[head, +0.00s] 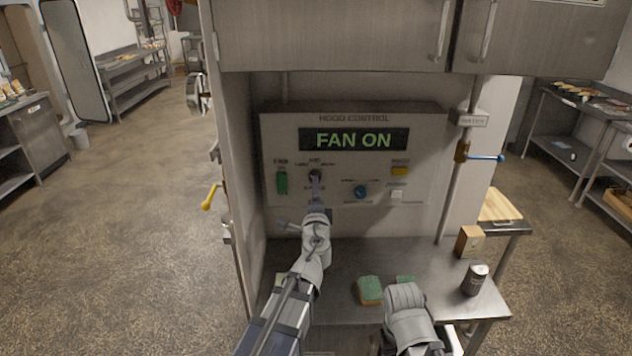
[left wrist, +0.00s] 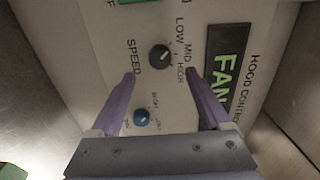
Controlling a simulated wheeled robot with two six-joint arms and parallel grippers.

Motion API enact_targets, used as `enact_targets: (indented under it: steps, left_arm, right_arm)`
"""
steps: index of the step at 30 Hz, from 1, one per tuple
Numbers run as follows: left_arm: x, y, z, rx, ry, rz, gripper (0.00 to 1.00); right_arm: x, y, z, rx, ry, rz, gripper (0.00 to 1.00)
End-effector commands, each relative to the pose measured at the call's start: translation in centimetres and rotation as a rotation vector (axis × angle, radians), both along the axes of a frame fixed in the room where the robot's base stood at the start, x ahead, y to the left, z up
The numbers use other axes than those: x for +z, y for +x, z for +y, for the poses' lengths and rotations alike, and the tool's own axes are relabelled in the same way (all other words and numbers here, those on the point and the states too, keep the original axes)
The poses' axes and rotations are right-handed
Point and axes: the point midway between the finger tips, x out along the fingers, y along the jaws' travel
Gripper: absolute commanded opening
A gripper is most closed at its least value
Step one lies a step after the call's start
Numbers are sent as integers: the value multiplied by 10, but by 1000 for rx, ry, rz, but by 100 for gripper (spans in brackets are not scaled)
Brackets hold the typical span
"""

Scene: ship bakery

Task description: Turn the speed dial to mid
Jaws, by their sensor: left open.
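The speed dial (left wrist: 159,56) is a round dark knob on the pale hood control panel (head: 430,140), with LOW, MID and HIGH printed beside it. A small light mark shows on its edge on the side of these labels; I cannot tell exactly which one it points at.
The display (head: 354,140) reads FAN ON. A green switch (head: 282,182), blue knob (head: 361,191), yellow button (head: 400,171) and white switch (head: 396,195) share the panel. A sponge (head: 369,290) and a dark can (head: 475,280) stand on the steel counter (head: 440,262) below.

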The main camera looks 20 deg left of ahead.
Motion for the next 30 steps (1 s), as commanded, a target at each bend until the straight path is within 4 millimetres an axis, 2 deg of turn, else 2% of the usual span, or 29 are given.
enact_targets:
  steps: [12, 16, 23, 30]
  left_arm:
    - [0, 60, 17, 2, -1, 0, 81]
    - [0, 68, 20, 1, -2, 0, 81]
    - [0, 67, 20, 1, -2, 0, 81]
    - [0, 67, 19, 1, -2, 0, 55]
  right_arm:
    - [0, 0, 0, 0, 0, 0, 50]
    - [0, 0, 0, 0, 0, 0, 50]
    - [0, 0, 0, 0, 0, 0, 50]
    - [0, 0, 0, 0, 0, 0, 50]
